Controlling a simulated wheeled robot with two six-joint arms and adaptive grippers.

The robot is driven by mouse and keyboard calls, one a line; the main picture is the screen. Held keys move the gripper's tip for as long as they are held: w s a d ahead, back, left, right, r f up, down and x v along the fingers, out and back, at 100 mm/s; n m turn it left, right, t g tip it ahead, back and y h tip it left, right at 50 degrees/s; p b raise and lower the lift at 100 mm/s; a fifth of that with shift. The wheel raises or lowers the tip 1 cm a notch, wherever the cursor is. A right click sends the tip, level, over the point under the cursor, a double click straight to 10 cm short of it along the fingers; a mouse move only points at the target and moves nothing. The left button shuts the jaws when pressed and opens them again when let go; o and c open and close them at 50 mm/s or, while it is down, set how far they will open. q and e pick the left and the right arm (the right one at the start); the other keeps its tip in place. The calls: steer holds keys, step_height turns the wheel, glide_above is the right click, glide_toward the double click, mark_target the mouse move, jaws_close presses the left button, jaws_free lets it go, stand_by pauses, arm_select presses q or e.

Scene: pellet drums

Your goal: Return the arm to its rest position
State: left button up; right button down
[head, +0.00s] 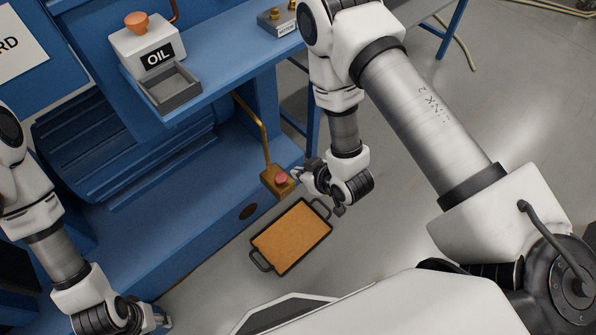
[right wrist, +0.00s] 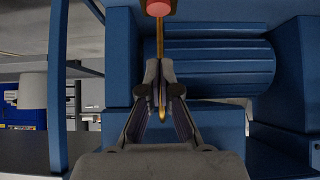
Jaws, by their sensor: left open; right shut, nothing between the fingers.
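My right arm comes down from the top of the head view. Its right gripper (head: 302,174) is close beside a red push button (head: 281,180) on a yellow box at the end of a bent yellow pipe. In the right wrist view the right gripper (right wrist: 162,112) has its fingers together with nothing between them; the red button (right wrist: 158,7) shows at the top edge, beyond the fingertips. I cannot tell whether they touch. My left arm is at the left edge, and its left gripper (head: 162,319) is open and low at the bottom, partly cut off from clear view.
A dark-rimmed tray (head: 291,237) filled with orange-brown material is below the right gripper. A blue machine (head: 130,190) fills the left, with a white OIL box (head: 148,45) on its shelf. Grey floor (head: 400,200) is open to the right.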

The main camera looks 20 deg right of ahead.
steer(key=s+d+r+m+g+p, duration=0.1)
steer(key=s+d+r+p, duration=0.1)
steer(key=s+r+p, duration=0.45)
steer(key=s+d+f+m+g+h+p, duration=0.1)
steer(key=s+d+g, duration=0.1)
steer(key=s, duration=0.5)
steer(key=s+d+f+m+g+h+p, duration=0.1)
steer(key=s+d+m+g+p, duration=0.1)
steer(key=s+g, duration=0.3)
steer(key=shift+s+d+g+h, duration=0.35)
steer(key=shift+s+d, duration=0.2)
steer(key=shift+s, duration=0.65)
steer(key=shift+r, duration=0.1)
